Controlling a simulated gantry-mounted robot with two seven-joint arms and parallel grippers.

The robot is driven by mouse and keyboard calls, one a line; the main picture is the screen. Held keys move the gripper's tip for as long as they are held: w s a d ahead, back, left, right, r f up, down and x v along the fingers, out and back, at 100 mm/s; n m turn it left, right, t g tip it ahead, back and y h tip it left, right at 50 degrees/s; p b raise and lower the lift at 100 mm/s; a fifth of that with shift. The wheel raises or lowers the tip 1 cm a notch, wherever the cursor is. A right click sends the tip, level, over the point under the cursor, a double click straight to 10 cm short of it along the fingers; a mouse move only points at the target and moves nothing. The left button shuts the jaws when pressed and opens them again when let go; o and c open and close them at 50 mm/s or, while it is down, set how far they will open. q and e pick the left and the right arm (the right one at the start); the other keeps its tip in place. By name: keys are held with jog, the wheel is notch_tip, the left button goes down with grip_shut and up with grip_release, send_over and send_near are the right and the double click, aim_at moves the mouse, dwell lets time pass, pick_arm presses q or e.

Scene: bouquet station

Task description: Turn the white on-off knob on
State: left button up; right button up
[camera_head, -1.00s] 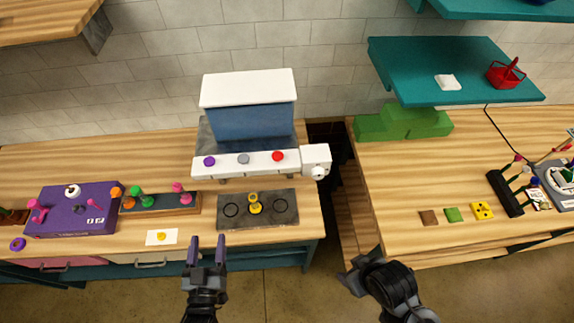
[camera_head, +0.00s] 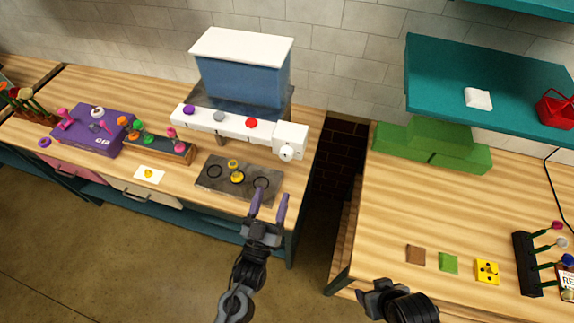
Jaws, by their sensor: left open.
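The white on-off knob (camera_head: 287,153) sits on the front of a white box (camera_head: 291,138) at the right end of a white bar (camera_head: 234,126). The bar also carries a purple, a grey and a red button. My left gripper (camera_head: 269,204) is open and empty, with purple fingertips pointing up at the front right of the dark plate, below and in front of the knob and apart from it. My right gripper (camera_head: 372,291) is at the bottom, left of the coloured squares; its fingers are too unclear to tell their state.
A dark plate (camera_head: 211,182) with yellow pieces lies below the bar. A blue box with a white lid (camera_head: 240,48) stands behind it. A gap parts the two counters right of the knob. Green blocks (camera_head: 440,147) stand on the right counter, below a teal shelf (camera_head: 440,78).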

aim_at(285, 158)
pick_arm(q)
jog(key=x, duration=0.3)
jog(key=p+x, duration=0.1)
jog(key=x, duration=0.1)
jog(key=p+x, duration=0.1)
jog(key=x, duration=0.2)
jog(key=shift+w+d+r, duration=0.15)
jog(key=shift+w+d, duration=0.05)
jog(key=shift+d, duration=0.15)
jog(key=shift+w+d+r, duration=0.2)
jog(key=shift+w, duration=0.4)
jog(key=c, duration=1)
jog(key=shift+c, duration=0.2)
